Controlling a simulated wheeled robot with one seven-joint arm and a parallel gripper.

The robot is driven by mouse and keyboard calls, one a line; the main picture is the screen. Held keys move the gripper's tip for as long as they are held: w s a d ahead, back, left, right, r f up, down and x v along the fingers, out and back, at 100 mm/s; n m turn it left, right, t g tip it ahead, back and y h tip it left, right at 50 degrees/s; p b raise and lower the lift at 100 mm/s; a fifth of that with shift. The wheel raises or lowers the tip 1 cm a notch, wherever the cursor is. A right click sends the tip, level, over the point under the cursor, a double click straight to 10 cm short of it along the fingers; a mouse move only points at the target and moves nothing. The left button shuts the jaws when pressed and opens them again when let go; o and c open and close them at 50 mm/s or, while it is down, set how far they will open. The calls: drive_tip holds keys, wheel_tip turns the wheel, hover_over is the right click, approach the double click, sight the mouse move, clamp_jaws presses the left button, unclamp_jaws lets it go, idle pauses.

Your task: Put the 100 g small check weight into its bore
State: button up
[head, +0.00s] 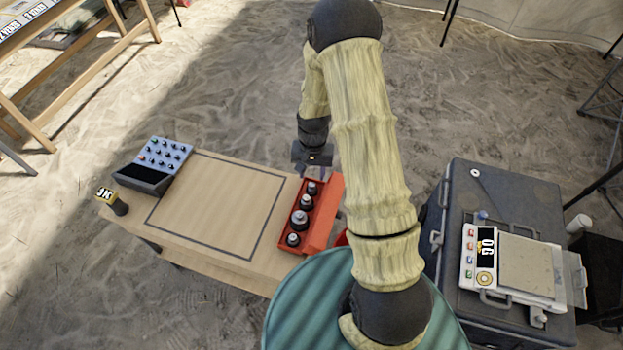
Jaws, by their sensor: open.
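A red weight block (323,243) stands at the right end of the wooden table. Several dark weights with silver tops sit in a row in it, including a far one (312,188), a middle one (299,218) and a near one (293,239). Their markings are too small to read, so I cannot tell which is the 100 g small check weight, nor do I see an empty bore. My gripper (316,171) is open just beyond the block's far end, above the far weight or behind it. Its fingers are small and dark here, and nothing shows between them.
The wooden table (215,205) has a clear outlined area. A blue panel with several small knobs (163,155) and a black-and-yellow labelled object (119,207) stand at its left. A scale (525,265) reading 0G sits on a dark case (455,195) at right. My arm covers the middle.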

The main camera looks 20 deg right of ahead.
sight(312, 183)
wheel_tip(312, 183, up, 8)
drive_tip(key=shift+w+f, duration=0.2)
drive_tip(key=shift+d, duration=0.1)
idle(0.4)
drive_tip(key=s+r+n+t, duration=0.3)
drive_tip(key=s+r+n, duration=0.1)
drive_tip(key=s+r, duration=1)
drive_tip(key=shift+a+n, duration=0.25)
drive_tip(key=shift+n, duration=0.05)
